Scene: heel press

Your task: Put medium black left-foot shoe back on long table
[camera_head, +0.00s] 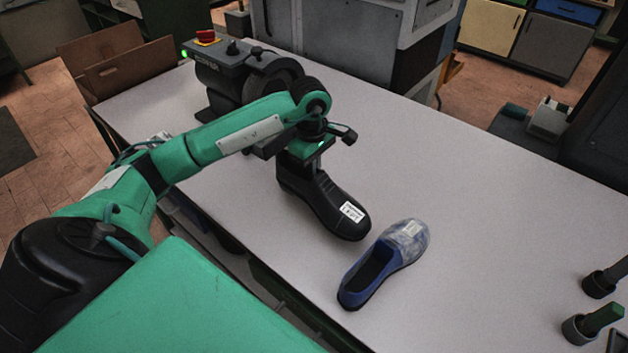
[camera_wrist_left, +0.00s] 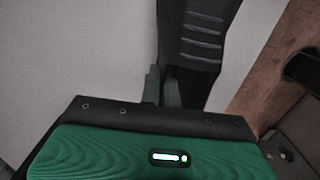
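The black shoe (camera_head: 322,202) has a white label on its toe, which points toward the lower right in the head view. My left gripper (camera_head: 306,163) is at its heel end, above the long table (camera_head: 470,190). In the left wrist view the ribbed black shoe (camera_wrist_left: 200,40) runs up from the fingers. The left gripper (camera_wrist_left: 162,88) has its fingers close together, one on each side of the shoe's edge, and looks shut on it. I cannot tell whether the sole touches the table. My right gripper is not in view.
A blue shoe (camera_head: 385,262) with a pale, patterned toe lies just right of the black shoe. A dark machine (camera_head: 240,75) with a red button stands at the table's far left. Dark cylindrical parts (camera_head: 598,285) stand at the right. The table's middle right is clear.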

